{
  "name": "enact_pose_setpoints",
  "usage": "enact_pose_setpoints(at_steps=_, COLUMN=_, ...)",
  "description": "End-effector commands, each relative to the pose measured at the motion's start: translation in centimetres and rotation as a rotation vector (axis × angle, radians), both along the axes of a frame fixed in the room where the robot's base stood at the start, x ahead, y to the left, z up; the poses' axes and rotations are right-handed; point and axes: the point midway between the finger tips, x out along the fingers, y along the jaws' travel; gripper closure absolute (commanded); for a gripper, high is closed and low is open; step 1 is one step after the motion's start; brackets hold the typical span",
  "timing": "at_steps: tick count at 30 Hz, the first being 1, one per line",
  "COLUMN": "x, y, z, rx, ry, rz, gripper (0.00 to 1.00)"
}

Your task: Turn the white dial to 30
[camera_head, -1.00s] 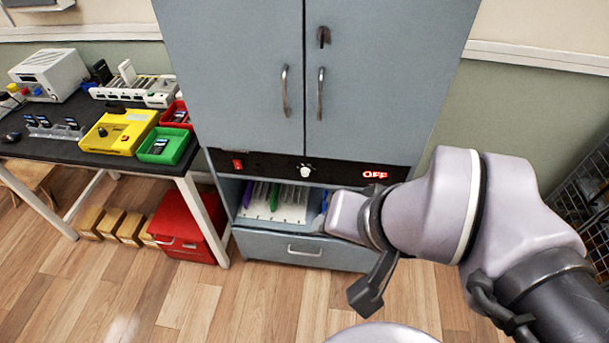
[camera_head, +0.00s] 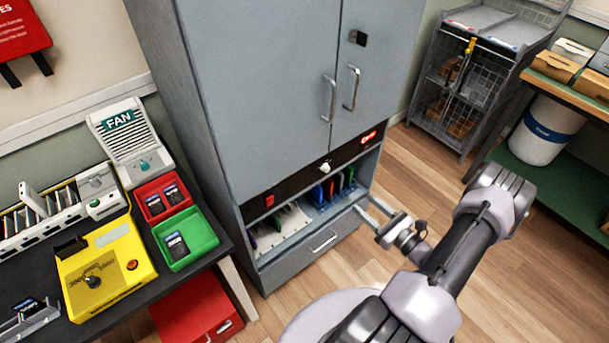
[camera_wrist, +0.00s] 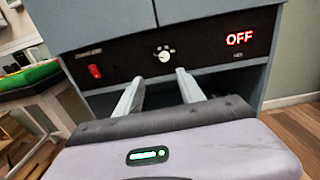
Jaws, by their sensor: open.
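The white dial (camera_head: 325,168) sits on the black control strip of the grey cabinet, below its doors. It also shows in the wrist view (camera_wrist: 165,56), above and between my fingers, with small marks around it that are too small to read. A red display (camera_wrist: 239,37) to its right reads OFF. My gripper (camera_head: 366,210) is in front of the cabinet's open shelf, below and to the right of the dial. In the wrist view my gripper (camera_wrist: 157,82) has its two fingers apart with nothing between them, and it does not touch the dial.
A red switch (camera_head: 270,201) is on the strip's left. The open shelf holds a white rack (camera_head: 282,228) and several coloured upright items. A drawer (camera_head: 310,250) lies below. A dark table with a yellow box (camera_head: 105,270) and green bin (camera_head: 185,238) stands left.

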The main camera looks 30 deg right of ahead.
Motion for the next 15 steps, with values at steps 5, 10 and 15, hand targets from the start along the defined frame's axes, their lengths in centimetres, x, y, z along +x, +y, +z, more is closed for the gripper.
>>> enact_pose_setpoints(at_steps=5, x=2.0, y=0.0, z=-0.7, rx=0.009, ry=-0.002, rz=-0.020, gripper=0.54)
enact_pose_setpoints(at_steps=10, x=7.2, y=0.6, z=-0.9, rx=0.007, ry=-0.003, rz=-0.014, gripper=0.54)
enact_pose_setpoints(at_steps=15, x=12.2, y=0.9, z=-0.8, rx=0.007, ry=-0.003, rz=-0.015, gripper=0.54)
